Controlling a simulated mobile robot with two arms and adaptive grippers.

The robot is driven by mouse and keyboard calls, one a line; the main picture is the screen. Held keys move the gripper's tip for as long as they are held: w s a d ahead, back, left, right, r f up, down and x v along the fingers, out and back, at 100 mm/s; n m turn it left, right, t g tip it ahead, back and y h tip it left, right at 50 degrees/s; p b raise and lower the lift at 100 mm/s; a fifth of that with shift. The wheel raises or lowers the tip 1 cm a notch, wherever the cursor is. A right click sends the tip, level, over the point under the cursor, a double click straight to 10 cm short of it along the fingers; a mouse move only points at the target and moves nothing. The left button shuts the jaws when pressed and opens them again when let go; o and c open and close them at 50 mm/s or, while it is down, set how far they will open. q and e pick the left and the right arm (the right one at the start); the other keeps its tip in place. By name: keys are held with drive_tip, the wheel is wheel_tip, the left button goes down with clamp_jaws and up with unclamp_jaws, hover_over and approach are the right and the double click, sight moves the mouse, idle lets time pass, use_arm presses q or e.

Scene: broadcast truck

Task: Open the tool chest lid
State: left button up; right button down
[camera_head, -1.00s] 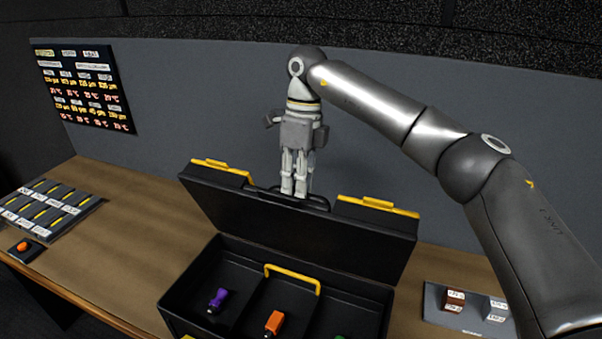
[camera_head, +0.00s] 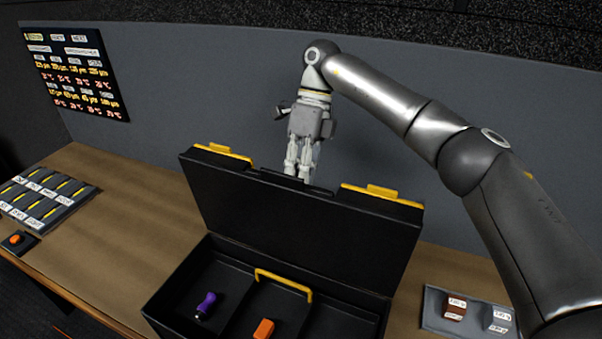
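The black tool chest (camera_head: 163,310) stands on the wooden bench with its lid (camera_head: 300,215) raised, standing up and leaning slightly back. Two yellow latches sit on the lid's top edge. A yellow handle (camera_head: 284,281) crosses the open box, which holds a purple-handled tool (camera_head: 206,305) and an orange piece (camera_head: 263,329). My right gripper (camera_head: 299,175) is behind the lid's top edge, pointing down. Its fingers look close together, but the tips are partly hidden by the lid, and I cannot tell whether they touch it. My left gripper is not in view.
A grey tray (camera_head: 433,309) with two small labelled blocks lies right of the chest. A labelled panel of switches (camera_head: 45,197) and an orange button (camera_head: 16,239) are at the left. A grey wall stands behind. The bench left of the chest is clear.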

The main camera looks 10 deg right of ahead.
drive_tip(key=c, duration=1.7)
unclamp_jaws()
drive_tip(key=shift+x, duration=1.1)
drive_tip(key=shift+o, duration=1.4)
drive_tip(key=shift+w+d, duration=0.1)
drive_tip(key=shift+w, duration=0.35)
drive_tip(key=v, duration=0.7)
drive_tip(key=shift+w+r, duration=0.2)
drive_tip(key=shift+r, duration=0.05)
